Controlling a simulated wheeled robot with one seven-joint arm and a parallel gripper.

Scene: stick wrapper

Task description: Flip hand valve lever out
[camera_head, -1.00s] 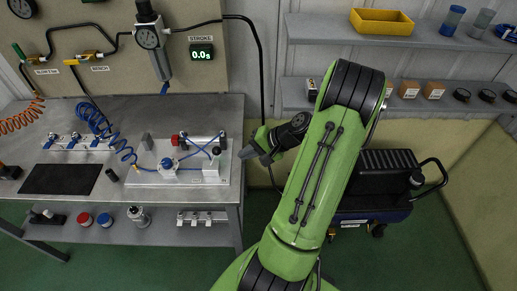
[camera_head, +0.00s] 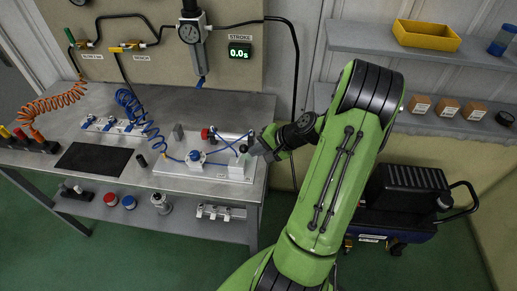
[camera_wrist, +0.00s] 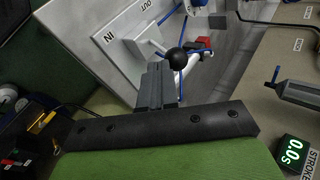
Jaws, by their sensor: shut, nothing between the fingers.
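The hand valve (camera_head: 237,172) is a white block at the right end of the white plate on the bench. Its lever's black ball knob (camera_head: 243,148) stands above it and shows large in the wrist view (camera_wrist: 177,59). The plate (camera_wrist: 88,62) there carries the labels IN and OUT beside the lever. My gripper (camera_head: 253,149) is just right of the knob in the head view. In the wrist view my gripper (camera_wrist: 157,70) is shut and empty, its tips close beside the knob. I cannot tell whether they touch it. The fingers hide part of the lever.
Blue tubes and a red-knobbed fitting (camera_head: 207,133) are on the plate. A blue-white round part (camera_head: 195,158) stands left of the valve. The stroke display (camera_head: 240,50) reads 0.0 s.

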